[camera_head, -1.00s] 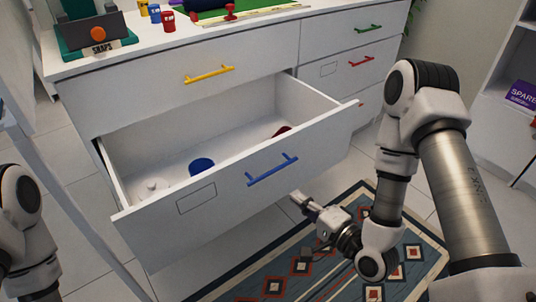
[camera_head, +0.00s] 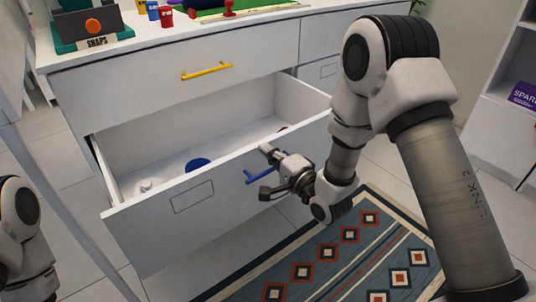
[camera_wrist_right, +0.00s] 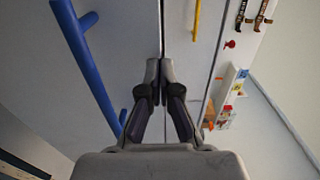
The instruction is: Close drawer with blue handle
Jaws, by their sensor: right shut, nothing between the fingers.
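The drawer with the blue handle (camera_head: 160,222) is pulled well out of the white cabinet. Its blue handle (camera_head: 249,177) is partly hidden by my right gripper (camera_head: 266,150) in the head view. The handle shows clearly in the right wrist view (camera_wrist_right: 88,72), left of the fingers. My right gripper is shut and empty, its fingertips at the drawer front's upper edge, beside the handle. They also show in the right wrist view (camera_wrist_right: 166,70). Whether they touch the front I cannot tell. My left gripper is out of view; only part of my left arm shows.
A closed drawer with a yellow handle (camera_head: 207,71) is above. A blue round object (camera_head: 198,164) and a white one (camera_head: 149,185) lie inside the open drawer. A patterned rug (camera_head: 335,255) lies on the floor in front. Small items stand on the cabinet top.

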